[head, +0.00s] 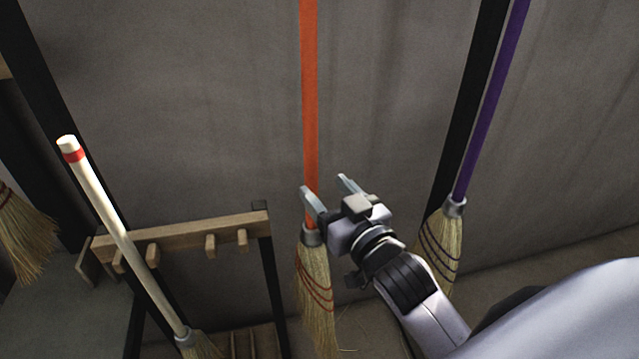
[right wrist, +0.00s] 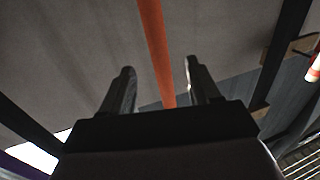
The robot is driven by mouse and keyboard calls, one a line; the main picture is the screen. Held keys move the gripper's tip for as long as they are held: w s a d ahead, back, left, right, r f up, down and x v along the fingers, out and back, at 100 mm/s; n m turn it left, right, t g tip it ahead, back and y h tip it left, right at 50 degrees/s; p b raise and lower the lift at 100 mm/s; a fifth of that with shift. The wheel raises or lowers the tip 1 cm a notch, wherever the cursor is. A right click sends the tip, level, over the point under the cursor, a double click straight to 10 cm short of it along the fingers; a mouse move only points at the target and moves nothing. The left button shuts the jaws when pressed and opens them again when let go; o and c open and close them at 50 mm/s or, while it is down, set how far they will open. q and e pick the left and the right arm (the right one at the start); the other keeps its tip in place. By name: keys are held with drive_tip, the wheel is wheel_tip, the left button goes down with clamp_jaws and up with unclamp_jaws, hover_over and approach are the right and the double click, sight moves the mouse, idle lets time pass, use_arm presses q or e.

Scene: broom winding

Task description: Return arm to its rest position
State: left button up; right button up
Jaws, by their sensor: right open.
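My right gripper (head: 325,188) is in the middle of the head view, with its two fingers apart and nothing seen held. It is in front of the lower handle of the orange-handled broom (head: 310,100). In the right wrist view the gripper (right wrist: 161,88) shows open, and the orange handle (right wrist: 153,45) appears beyond and between the fingers. I cannot tell whether a finger touches the handle. My right arm (head: 425,310) reaches in from the lower right. My left gripper is not in view.
A purple-handled broom (head: 490,105) leans on the wall to the right. A white-handled broom (head: 105,205) with a red band stands at a wooden peg rack (head: 190,235) on the left. Another broom head (head: 25,235) hangs at the far left. The grey wall (head: 200,90) is behind.

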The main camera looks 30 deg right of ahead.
drive_tip(key=shift+s, duration=0.45)
drive_tip(key=s+a+f+g, duration=0.1)
drive_tip(key=s+f+g, duration=0.1)
drive_tip(key=s+f, duration=0.3)
drive_tip(key=s+a+f+n+g+y, duration=0.1)
drive_tip(key=s+f+g, duration=0.2)
drive_tip(key=f, duration=0.9)
drive_tip(key=s+a+f+n+g+y, duration=0.1)
drive_tip(key=s+f+g, duration=0.1)
drive_tip(key=s+f, duration=0.5)
wheel_tip(320, 180, down, 3)
drive_tip(key=shift+s+a+r+g+p, duration=0.2)
drive_tip(key=shift+s+g+p, duration=0.1)
drive_tip(key=shift+s+p, duration=0.1)
